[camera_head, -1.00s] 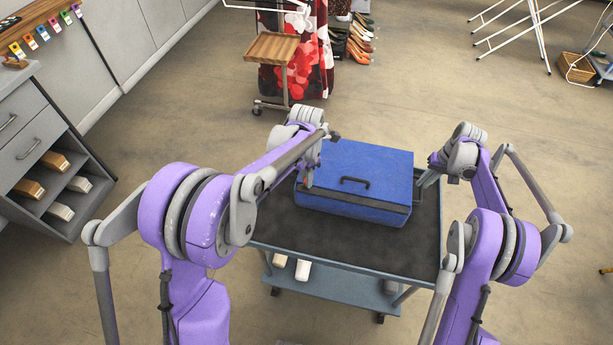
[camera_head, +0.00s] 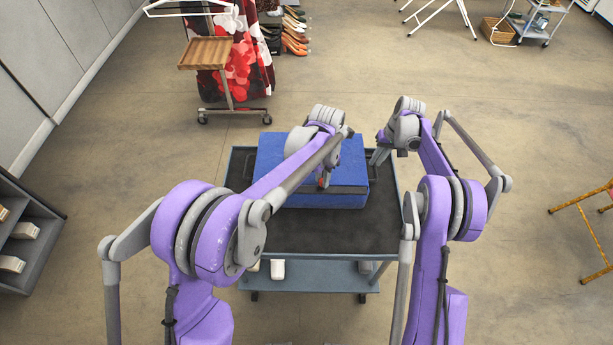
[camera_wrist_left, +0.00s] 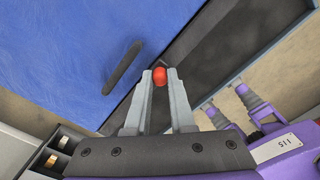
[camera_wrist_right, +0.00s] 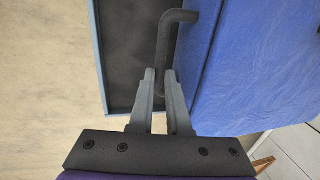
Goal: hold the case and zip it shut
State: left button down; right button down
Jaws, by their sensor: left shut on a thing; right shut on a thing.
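The blue case (camera_head: 270,160) lies closed-lidded on a dark-topped trolley (camera_head: 318,238). My left gripper (camera_head: 322,184) is at the case's front side, shut on a small red zip pull (camera_wrist_left: 159,76). My right gripper (camera_head: 374,163) is at the case's right side. My left arm hides part of the case front.
The trolley has a lower shelf (camera_head: 320,275) with pale items on it. A wooden-topped stand (camera_head: 207,53) and a red patterned garment are at the back left. A shelf unit (camera_head: 35,235) is at the left, and a yellow frame (camera_head: 580,205) at the right. Floor around the trolley is clear.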

pick_arm(q)
jog(key=shift+d, duration=0.35)
jog(key=c, duration=0.8)
grip_release()
jog(key=shift+o, duration=0.2)
jog(key=shift+a, duration=0.1)
jog(key=shift+r, duration=0.1)
pick_arm(e)
jog(key=c, duration=0.8)
grip_release()
pick_arm(q)
notch_tip(320, 180, up, 12)
pick_arm(e)
jog(key=shift+r, duration=0.1)
